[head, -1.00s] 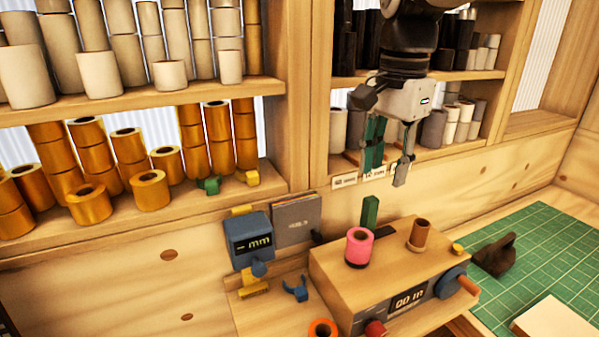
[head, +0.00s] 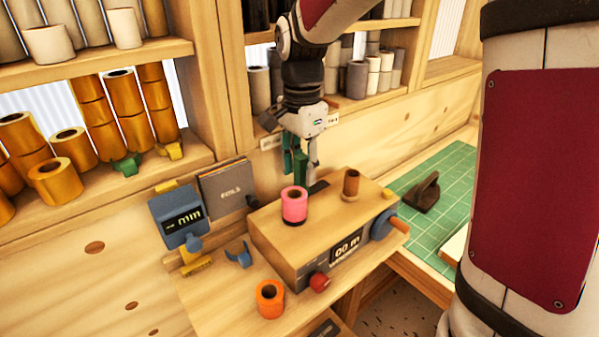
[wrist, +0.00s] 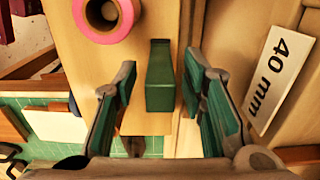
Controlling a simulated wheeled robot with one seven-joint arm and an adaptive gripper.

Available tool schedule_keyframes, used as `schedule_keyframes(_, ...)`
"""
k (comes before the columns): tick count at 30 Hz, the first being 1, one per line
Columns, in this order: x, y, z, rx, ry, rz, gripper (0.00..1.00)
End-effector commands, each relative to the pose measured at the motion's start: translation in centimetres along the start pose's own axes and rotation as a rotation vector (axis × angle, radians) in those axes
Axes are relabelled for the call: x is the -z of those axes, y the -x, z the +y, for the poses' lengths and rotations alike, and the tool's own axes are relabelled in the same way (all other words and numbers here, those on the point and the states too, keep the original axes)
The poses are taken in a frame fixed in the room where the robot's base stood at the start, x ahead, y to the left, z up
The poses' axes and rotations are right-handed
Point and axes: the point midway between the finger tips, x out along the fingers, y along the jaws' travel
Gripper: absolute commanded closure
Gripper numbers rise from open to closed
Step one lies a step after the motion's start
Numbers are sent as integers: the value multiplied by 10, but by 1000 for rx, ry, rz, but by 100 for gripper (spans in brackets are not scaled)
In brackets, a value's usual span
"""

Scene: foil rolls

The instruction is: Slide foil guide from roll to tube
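A winding box (head: 290,238) with a display and a crank stands on the bench. A pink foil roll (head: 294,206) stands on its top; it also shows in the wrist view (wrist: 82,18). A brown tube (head: 351,184) stands upright to the right of the roll. A green upright block, apparently the foil guide (head: 300,165), is behind them. In the wrist view this green block (wrist: 160,85) lies between the fingers of my gripper (wrist: 160,78), with a gap on each side. My gripper (head: 302,158) is open and points down at the block.
A shelf edge with a 40 mm label (wrist: 271,80) is close beside my right finger. A green mat (head: 432,207) lies right.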

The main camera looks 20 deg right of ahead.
Motion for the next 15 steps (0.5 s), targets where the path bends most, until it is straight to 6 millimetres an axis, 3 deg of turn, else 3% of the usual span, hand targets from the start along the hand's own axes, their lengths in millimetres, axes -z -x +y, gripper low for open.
schedule_keyframes(6,0,-20,0,-1,1,0,62)
schedule_keyframes(15,0,-23,0,0,0,1,62)
